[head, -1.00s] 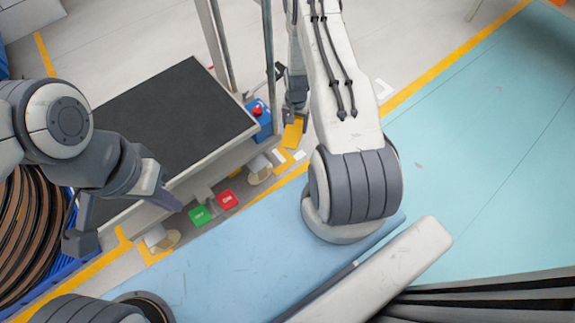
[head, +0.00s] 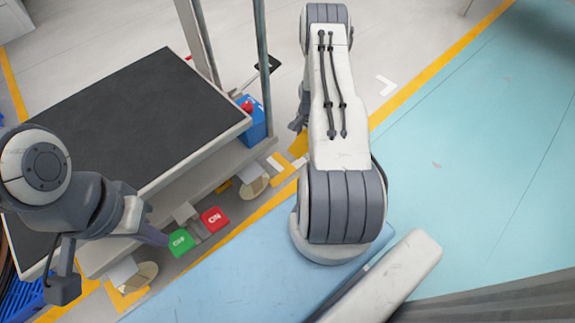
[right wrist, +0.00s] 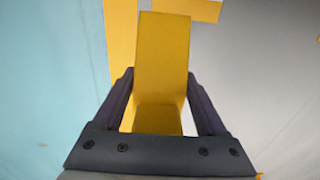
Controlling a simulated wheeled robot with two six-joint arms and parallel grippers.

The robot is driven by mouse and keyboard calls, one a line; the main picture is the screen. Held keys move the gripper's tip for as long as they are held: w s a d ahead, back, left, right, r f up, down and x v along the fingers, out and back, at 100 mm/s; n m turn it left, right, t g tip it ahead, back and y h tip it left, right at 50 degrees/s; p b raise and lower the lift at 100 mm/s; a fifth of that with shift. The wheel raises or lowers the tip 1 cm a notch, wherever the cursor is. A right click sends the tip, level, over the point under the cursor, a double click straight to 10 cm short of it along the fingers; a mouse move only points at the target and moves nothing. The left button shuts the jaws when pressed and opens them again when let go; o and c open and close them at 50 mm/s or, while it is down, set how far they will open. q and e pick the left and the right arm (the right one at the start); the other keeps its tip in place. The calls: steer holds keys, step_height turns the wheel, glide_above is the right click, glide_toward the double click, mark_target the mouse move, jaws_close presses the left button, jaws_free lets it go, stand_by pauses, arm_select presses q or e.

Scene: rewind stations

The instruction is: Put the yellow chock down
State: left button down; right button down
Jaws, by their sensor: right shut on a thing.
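The yellow chock (right wrist: 162,60) fills the middle of the right wrist view, between the two dark fingers of my right gripper (right wrist: 160,88), which is shut on it. Yellow floor marking lies beyond it. In the head view my right gripper (head: 299,118) is mostly hidden behind my right arm, beside the cart's blue box; I cannot clearly make out the chock there. My left gripper (head: 110,264) is open and empty, over the near left corner of the cart.
A cart with a black top (head: 130,120) stands at left, with green (head: 181,242) and red (head: 214,219) pedals along its near side. A blue box (head: 254,122) with a red button sits at its corner. Open floor (head: 480,150) lies at right.

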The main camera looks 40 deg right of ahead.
steer(key=a+f+b, duration=0.1)
steer(key=a, duration=0.1)
steer(key=a+f+b, duration=0.1)
steer(key=a+f, duration=0.1)
steer(key=a+f+b, duration=0.1)
steer(key=a, duration=0.2)
steer(key=shift+w+a+f, duration=0.1)
steer(key=shift+w+f, duration=0.1)
steer(key=shift+f, duration=0.05)
steer(key=shift+a+f, duration=0.1)
steer(key=shift+f, duration=0.05)
step_height(320, 180, down, 4)
steer(key=b, duration=0.3)
steer(key=shift+r, duration=0.2)
